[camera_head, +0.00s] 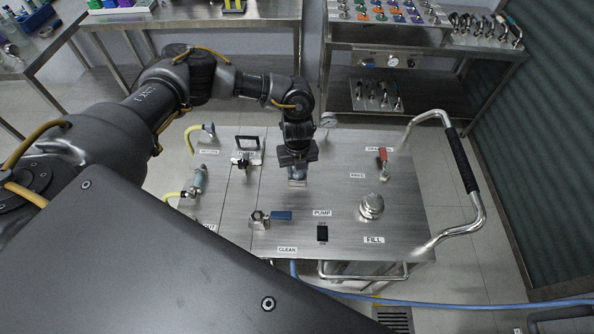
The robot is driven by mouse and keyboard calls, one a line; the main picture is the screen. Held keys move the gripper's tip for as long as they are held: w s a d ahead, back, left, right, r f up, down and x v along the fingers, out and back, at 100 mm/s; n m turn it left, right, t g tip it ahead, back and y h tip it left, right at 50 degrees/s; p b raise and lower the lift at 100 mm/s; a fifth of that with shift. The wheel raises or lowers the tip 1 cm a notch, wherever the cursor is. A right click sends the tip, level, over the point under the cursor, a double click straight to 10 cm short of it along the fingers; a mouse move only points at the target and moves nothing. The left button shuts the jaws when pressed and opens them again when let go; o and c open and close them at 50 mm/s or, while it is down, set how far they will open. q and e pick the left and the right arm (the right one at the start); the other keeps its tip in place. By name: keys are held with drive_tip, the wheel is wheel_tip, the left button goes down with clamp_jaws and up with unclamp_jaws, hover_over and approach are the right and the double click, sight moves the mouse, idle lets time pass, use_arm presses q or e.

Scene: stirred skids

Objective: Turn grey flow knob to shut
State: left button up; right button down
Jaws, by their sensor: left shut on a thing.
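My left gripper (297,172) reaches down onto the middle of the steel skid top (325,190). It is shut on what appears to be the grey flow knob, which its fingers and wrist largely hide. I cannot read the knob's turned position. A small pale piece, perhaps a label, shows just below the fingers. My right gripper is not in view.
On the skid top are a red-handled valve (383,158), a blue-handled valve (281,215), a black pump switch (322,233), a steel fill cap (371,206) and a black-handled fitting (246,146). A bent push handle (463,160) rises at the right. A blue hose (450,304) runs along the front.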

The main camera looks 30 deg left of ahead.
use_arm(q)
drive_tip(key=o, duration=1)
drive_tip(key=shift+c, duration=0.2)
wheel_tip(320, 180, up, 11)
drive_tip(key=b, duration=0.2)
drive_tip(key=shift+s+f, duration=0.1)
